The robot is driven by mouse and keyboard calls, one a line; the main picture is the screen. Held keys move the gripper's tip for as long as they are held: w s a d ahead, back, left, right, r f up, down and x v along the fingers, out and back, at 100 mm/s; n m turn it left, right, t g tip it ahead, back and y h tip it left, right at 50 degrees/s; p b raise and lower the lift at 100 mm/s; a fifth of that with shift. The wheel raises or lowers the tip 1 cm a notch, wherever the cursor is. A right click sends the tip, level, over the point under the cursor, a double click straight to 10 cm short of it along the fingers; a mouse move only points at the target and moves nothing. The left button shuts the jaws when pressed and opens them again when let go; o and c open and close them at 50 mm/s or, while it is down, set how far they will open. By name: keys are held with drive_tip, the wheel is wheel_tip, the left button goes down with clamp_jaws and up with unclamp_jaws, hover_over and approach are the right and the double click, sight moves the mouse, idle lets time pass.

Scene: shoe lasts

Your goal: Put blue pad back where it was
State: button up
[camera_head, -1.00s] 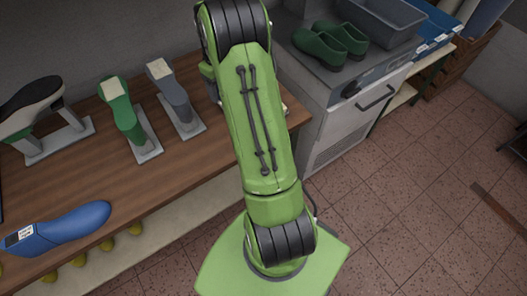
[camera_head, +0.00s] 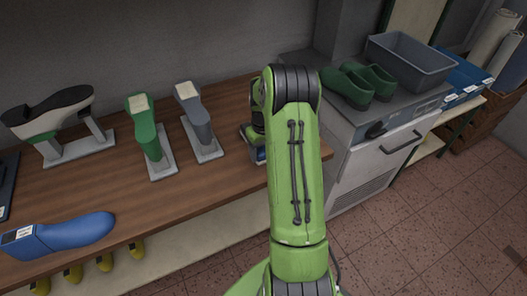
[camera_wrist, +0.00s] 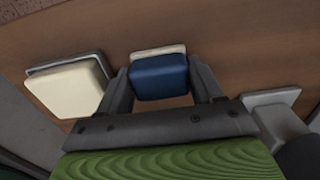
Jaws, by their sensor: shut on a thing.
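The blue pad (camera_wrist: 160,78) is between the two fingers of my gripper (camera_wrist: 162,88) in the wrist view, and the gripper is shut on it. A cream edge (camera_wrist: 158,49) shows just behind the pad; I cannot tell whether they touch. In the head view my arm hides most of the gripper. A small blue patch (camera_head: 258,154) shows beside the arm, near the table's right end; I cannot tell if it is the pad.
The wooden table (camera_head: 100,190) holds a green last stand (camera_head: 148,138), a grey last stand (camera_head: 198,122), a black-soled shoe on a stand (camera_head: 50,112) and a blue last (camera_head: 65,235). Green shoes (camera_head: 358,84) and a grey bin (camera_head: 410,62) are on the right counter.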

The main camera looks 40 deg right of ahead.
drive_tip(key=shift+f, duration=0.15)
drive_tip(key=o, duration=0.9)
drive_tip(key=shift+o, duration=0.2)
